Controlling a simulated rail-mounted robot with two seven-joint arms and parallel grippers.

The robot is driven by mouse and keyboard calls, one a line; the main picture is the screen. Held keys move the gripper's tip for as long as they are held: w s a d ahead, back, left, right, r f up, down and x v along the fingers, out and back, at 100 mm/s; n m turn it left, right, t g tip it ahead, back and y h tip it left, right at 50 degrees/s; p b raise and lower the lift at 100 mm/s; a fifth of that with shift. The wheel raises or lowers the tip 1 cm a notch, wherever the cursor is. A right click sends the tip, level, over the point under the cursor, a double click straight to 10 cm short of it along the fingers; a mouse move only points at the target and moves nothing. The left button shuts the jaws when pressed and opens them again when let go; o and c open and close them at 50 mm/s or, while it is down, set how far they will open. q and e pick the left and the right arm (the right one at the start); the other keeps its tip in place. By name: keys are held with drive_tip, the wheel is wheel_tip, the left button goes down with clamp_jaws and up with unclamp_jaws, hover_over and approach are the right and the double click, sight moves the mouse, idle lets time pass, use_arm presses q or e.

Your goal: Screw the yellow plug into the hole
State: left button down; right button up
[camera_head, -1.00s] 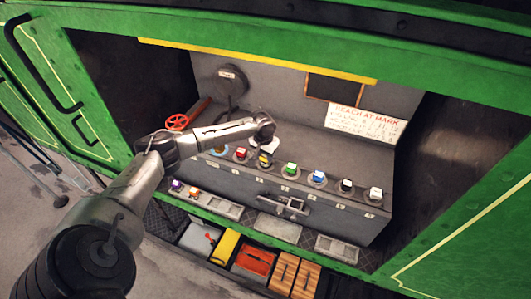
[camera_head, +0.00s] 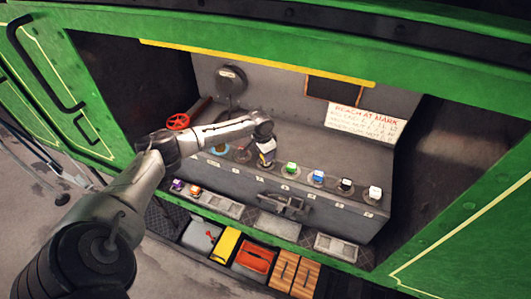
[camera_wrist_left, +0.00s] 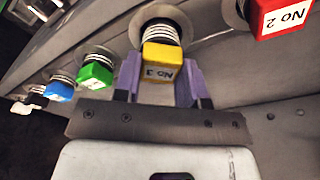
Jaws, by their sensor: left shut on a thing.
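The yellow plug (camera_wrist_left: 162,62), marked No 3, sits between the purple fingers of my left gripper (camera_wrist_left: 160,82) in the left wrist view. The gripper is shut on it. Grey threads (camera_wrist_left: 160,35) show between its yellow cap and the round collar (camera_wrist_left: 183,22) of its hole, so part of the thread is outside. In the head view my left gripper (camera_head: 267,158) points down at the row of plugs and largely hides the yellow plug. My right gripper is in neither view.
The red plug (camera_wrist_left: 283,15), marked No 2, is close on one side. The green plug (camera_head: 290,168), blue plug (camera_head: 317,176), black plug (camera_head: 346,184) and white plug (camera_head: 375,192) continue the row. A red handwheel (camera_head: 178,121) is left.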

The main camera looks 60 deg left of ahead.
use_arm(q)
drive_tip(key=shift+m, duration=0.3)
drive_tip(key=m, duration=0.2)
drive_tip(key=shift+m, duration=0.3)
drive_tip(key=shift+m+h, duration=0.3)
drive_tip(key=shift+m, duration=0.2)
drive_tip(key=shift+a+m+b, duration=0.1)
drive_tip(key=shift+m+b, duration=0.2)
drive_tip(key=shift+m, duration=1)
unclamp_jaws()
